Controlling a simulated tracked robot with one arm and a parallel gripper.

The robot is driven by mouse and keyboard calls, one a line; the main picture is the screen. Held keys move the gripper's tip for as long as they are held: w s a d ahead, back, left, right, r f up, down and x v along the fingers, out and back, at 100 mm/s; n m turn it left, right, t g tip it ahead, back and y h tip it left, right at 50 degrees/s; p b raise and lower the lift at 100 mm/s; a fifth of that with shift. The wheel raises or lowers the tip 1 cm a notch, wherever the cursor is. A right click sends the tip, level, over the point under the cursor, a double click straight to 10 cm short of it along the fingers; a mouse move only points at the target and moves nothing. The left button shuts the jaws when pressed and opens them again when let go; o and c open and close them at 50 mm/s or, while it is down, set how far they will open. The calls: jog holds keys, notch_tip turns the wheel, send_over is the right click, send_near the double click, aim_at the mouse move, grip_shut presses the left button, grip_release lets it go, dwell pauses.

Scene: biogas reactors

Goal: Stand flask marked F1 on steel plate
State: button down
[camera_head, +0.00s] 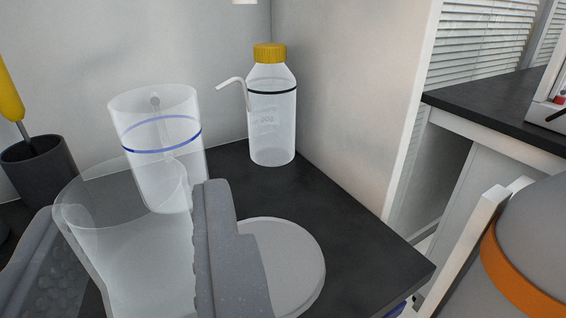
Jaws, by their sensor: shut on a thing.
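My gripper (130,252) is shut on a clear, open-topped vessel (140,275) in the near left of the view. Its two grey fingers press on the vessel's left and right sides. No F1 marking can be read on it, and its base is out of the frame. A round, light grey plate (298,268) lies on the black bench, just right of the right finger. The finger hides the plate's left part. Nothing is seen standing on the visible part. I cannot tell how high the vessel is above the bench.
A clear beaker with a blue band (165,132) stands behind the held vessel. A wash bottle with a yellow cap (272,120) stands at the back corner by the walls. A dark cup (42,168) holds a yellow-handled tool. The black bench (365,255) is clear right of the plate.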

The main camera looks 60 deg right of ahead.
jog(key=w+d+f+b, duration=0.1)
jog(key=w+d+f, duration=0.1)
jog(key=d, duration=0.3)
jog(key=w+d+f+b, duration=0.2)
jog(key=d, duration=0.4)
jog(key=shift+f, duration=0.4)
jog(key=c, duration=1.1)
grip_release()
jog(key=shift+o, duration=0.2)
